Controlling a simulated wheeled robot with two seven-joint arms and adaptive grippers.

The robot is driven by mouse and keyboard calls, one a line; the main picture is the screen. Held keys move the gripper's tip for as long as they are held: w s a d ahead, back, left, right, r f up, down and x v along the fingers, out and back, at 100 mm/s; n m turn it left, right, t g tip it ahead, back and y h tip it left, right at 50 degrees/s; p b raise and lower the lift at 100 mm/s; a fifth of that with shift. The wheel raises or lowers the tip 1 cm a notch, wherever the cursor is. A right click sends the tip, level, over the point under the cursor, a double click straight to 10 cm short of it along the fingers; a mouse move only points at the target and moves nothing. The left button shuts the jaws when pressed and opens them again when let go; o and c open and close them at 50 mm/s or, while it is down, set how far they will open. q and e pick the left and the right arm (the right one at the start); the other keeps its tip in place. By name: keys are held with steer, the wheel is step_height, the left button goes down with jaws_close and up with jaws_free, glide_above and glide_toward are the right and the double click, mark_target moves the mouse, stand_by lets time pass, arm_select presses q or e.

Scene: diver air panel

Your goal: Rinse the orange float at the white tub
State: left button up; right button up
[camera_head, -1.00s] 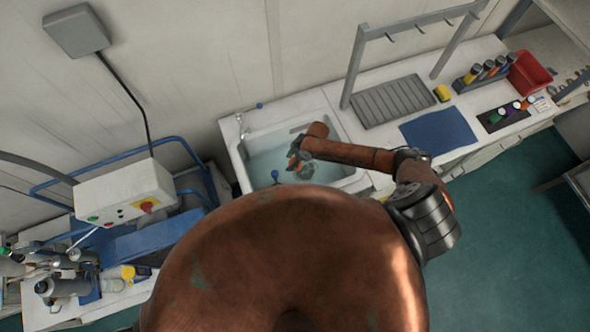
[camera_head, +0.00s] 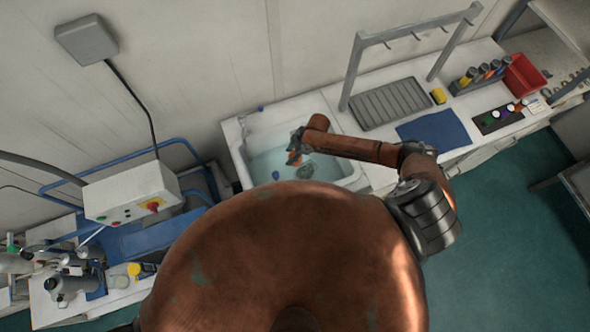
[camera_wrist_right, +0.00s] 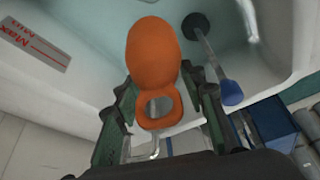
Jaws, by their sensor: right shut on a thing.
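The white tub (camera_head: 232,143) is set in the counter and holds pale water (camera_head: 268,163). My right gripper (camera_head: 297,152) reaches over the tub from the right. In the right wrist view, its dark green fingers (camera_wrist_right: 158,104) are shut on the orange float (camera_wrist_right: 152,52) at its ring-shaped eye. The float's rounded body points away from the gripper, toward the tub's inside. My left gripper is not in view.
A dark round piece with a rod and blue knob (camera_wrist_right: 231,92) is close beside the right finger. A grey ribbed drainer (camera_head: 390,103) under a hook rack and a blue cloth (camera_head: 438,131) lie right of the tub. A control box (camera_head: 130,193) stands left.

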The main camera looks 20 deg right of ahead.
steer(key=shift+r, duration=3.6)
steer(key=shift+r, duration=0.15)
step_height(320, 180, up, 4)
steer(key=shift+f, duration=0.15)
stand_by(0.3)
step_height(320, 180, up, 4)
steer(key=m+t+h+b, duration=0.35)
steer(key=m+b, duration=0.95)
steer(key=b, duration=1.1)
glide_above(290, 154)
steer(key=w, duration=0.3)
steer(key=shift+s+a+g+h, duration=0.25)
steer(key=shift+a+g, duration=0.1)
